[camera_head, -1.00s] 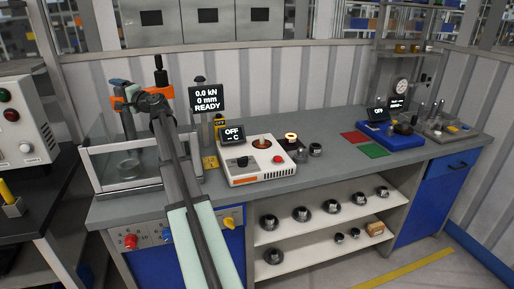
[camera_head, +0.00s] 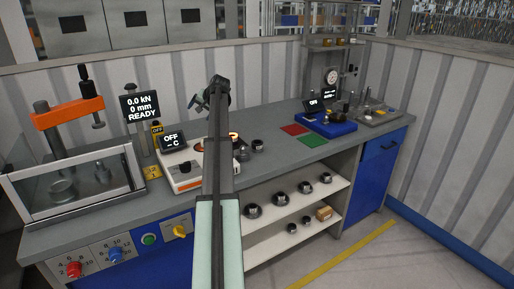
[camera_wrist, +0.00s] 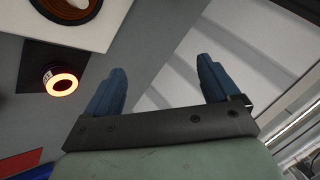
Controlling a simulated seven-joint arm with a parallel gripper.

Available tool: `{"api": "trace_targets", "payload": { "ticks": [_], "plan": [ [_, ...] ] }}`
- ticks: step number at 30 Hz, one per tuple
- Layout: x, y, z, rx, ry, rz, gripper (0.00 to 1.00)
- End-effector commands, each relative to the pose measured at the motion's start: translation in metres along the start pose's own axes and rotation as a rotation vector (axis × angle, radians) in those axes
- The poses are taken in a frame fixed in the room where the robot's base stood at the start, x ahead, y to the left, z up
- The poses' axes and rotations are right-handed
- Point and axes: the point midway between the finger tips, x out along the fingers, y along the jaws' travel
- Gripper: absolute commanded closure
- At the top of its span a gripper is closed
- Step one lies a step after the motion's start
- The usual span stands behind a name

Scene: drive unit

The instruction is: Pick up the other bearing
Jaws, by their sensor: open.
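One has a glowing orange top (camera_head: 234,136); this glowing ring also shows in the wrist view (camera_wrist: 62,82), left of my fingers. I cannot tell which is the other bearing. More dark round parts (camera_head: 282,198) sit on the shelf below. My gripper (camera_wrist: 162,66) is open and empty, above the bench's front edge in the wrist view. In the head view my arm hides part of the heater.
A press with an orange beam (camera_head: 68,112) and clear guard stands at the left. Red (camera_head: 294,130) and green (camera_head: 313,140) mats and a blue device (camera_head: 330,125) lie to the right. The bench front (camera_head: 285,164) right of my arm is clear.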

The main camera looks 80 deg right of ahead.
Motion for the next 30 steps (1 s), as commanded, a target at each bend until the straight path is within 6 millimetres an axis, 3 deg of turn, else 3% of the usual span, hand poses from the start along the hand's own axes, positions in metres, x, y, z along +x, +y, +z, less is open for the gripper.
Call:
{"api": "trace_targets", "payload": {
  "ticks": [1,6,9,12,19,30],
  "plan": [
    [-0.006,0.035,-0.019,0.037,-0.030,0.098,0.11],
    [-0.038,0.128,-0.042,0.199,-0.121,0.423,0.11],
    [-0.061,0.168,-0.050,0.293,-0.148,0.578,0.11],
    [-0.080,0.193,-0.054,0.365,-0.161,0.690,0.11],
    [-0.095,0.216,-0.054,0.428,-0.166,0.786,0.11],
    [-0.061,0.247,-0.038,0.427,-0.167,0.784,0.11]
  ]
}}
